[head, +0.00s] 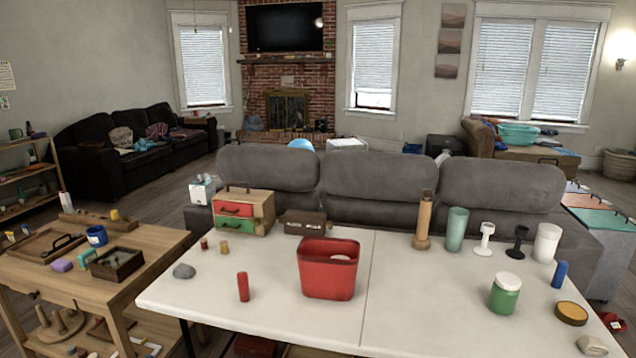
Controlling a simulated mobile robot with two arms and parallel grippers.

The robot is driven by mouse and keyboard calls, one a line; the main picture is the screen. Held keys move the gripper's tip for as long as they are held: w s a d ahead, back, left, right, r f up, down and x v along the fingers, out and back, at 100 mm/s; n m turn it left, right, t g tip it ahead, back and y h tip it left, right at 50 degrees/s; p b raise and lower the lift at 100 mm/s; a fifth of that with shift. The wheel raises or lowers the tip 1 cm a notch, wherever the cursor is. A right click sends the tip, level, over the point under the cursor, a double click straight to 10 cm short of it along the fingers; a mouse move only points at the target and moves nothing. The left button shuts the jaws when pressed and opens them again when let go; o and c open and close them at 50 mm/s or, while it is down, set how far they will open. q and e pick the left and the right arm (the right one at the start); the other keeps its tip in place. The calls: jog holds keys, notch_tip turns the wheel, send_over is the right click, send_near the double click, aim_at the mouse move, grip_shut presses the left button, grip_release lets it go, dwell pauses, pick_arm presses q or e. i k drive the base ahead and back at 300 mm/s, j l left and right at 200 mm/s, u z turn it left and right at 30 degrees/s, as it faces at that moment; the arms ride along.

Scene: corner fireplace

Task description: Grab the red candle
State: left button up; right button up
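A slim red cylinder, which looks like the red candle (243,286), stands upright on the left part of the white table (210,298). It stands apart from the things around it, with bare tabletop on all sides. A smaller dark red cylinder (204,244) stands farther back on the left. Neither of my grippers shows in the head view.
A red bin (328,280) stands right of the candle, and a grey stone (184,271) lies to its left. A small drawer box (240,212) stands behind. A green jar (505,294) and several tall holders are on the right. A wooden table (150,245) adjoins at left.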

aim_at(242, 280)
jog(key=i+z, duration=0.3)
jog(key=i, duration=0.6)
